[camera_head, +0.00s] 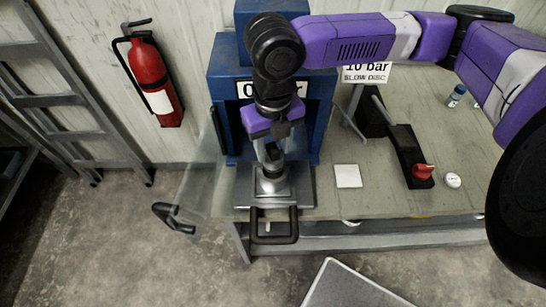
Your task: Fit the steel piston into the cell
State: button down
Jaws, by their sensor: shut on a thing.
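My gripper (271,152) points down in front of the blue press and is shut on a small grey metal piece, which appears to be the steel piston (272,167). Only a little of the piston shows between and below the fingers. Directly beneath it stands the cell (271,186), a round grey metal body on a flat steel plate. The piston and the cell's top overlap in this view. I cannot tell whether the piston is just above the cell's opening or partly inside it.
The steel plate (301,190) has a black handle (274,238) at its front. The blue press frame (222,88) rises behind. A clear door with a black handle (174,217) stands open at left. A white square (348,176) and a red-knobbed black lever (422,172) are at right.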

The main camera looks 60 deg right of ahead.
aim_at(273, 160)
jog(key=shift+f, duration=2.3)
jog(key=shift+f, duration=0.15)
jog(key=c, duration=0.7)
grip_release()
jog(key=shift+c, duration=0.2)
notch_tip(273, 160, up, 12)
jog(key=shift+r, duration=0.15)
